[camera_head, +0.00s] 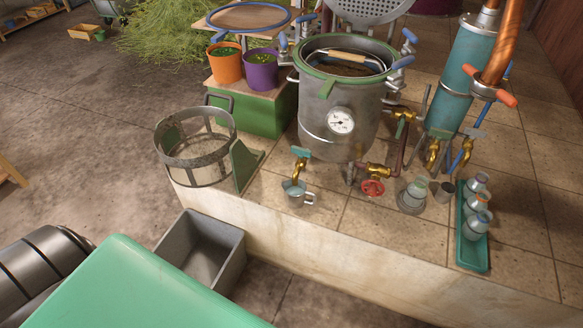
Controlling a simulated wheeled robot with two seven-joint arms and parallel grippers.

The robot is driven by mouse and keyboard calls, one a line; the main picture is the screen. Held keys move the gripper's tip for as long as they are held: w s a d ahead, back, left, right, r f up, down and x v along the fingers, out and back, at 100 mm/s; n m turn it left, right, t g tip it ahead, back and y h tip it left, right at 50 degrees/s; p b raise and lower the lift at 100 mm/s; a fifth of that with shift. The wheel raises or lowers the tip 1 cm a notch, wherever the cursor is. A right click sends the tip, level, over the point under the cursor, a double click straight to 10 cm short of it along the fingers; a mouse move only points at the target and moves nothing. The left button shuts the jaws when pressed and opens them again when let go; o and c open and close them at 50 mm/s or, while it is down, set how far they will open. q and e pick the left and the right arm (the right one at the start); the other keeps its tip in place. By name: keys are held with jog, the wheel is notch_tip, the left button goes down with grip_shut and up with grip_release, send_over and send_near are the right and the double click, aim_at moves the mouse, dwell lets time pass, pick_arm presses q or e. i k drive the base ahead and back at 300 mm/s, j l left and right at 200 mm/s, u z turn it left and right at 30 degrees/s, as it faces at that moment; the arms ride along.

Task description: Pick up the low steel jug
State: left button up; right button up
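The low steel jug (295,196) stands on the tiled ledge, below the brass tap (298,168) at the front left of the steel still pot (340,115). It is small, grey and open at the top, and a loop handle shows on its right side. The tap's spout hangs over its mouth and hides part of the rim. Neither of my grippers is in view.
A wire-mesh basket (157,152) stands left of the jug, on the ledge's corner. Right of it are a red valve wheel (373,187), a glass-like vessel (412,198) and a green tray (471,256) with several small bottles. A grey bin (230,268) sits below the ledge.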

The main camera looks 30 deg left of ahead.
aim_at(294, 197)
jog(key=u, duration=0.8)
